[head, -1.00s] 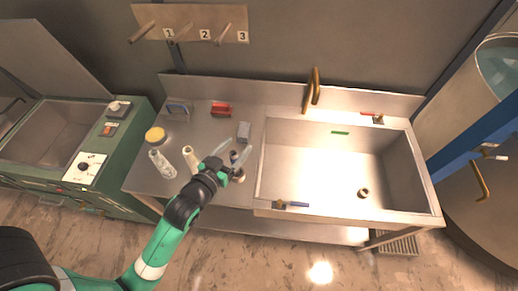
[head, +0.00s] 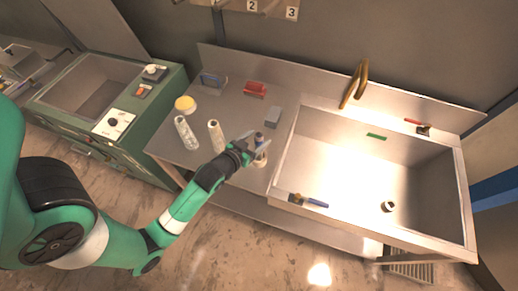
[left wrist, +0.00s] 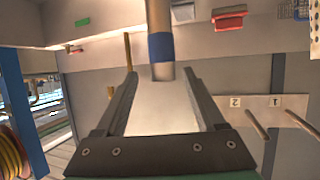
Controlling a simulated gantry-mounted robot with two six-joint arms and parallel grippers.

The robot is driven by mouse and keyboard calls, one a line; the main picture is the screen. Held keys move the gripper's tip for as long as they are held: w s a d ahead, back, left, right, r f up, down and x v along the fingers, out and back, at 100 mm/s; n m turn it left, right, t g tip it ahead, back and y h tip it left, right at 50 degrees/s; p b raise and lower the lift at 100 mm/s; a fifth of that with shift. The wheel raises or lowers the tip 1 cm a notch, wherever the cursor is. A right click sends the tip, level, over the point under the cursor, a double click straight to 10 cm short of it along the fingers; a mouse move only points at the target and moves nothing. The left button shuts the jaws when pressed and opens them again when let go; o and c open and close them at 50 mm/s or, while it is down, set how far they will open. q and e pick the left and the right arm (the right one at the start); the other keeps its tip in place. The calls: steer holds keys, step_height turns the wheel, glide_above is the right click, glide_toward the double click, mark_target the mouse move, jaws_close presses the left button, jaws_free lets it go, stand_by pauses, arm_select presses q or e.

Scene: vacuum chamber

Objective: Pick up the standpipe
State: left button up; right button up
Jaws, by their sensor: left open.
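In the head view the gripper partly hides the pipe. My right gripper is not in view.
The sink (head: 330,175) is to the right, with a brass tap (head: 354,84) behind and a small ring (head: 388,207) inside.

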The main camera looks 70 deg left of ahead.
arm_select(q)
steer(key=x, duration=0.5)
steer(key=shift+a+f+b, duration=0.1)
steer(key=shift+a+b, duration=0.1)
steer(key=shift+b, duration=0.1)
jaws_close()
stand_by(1.1)
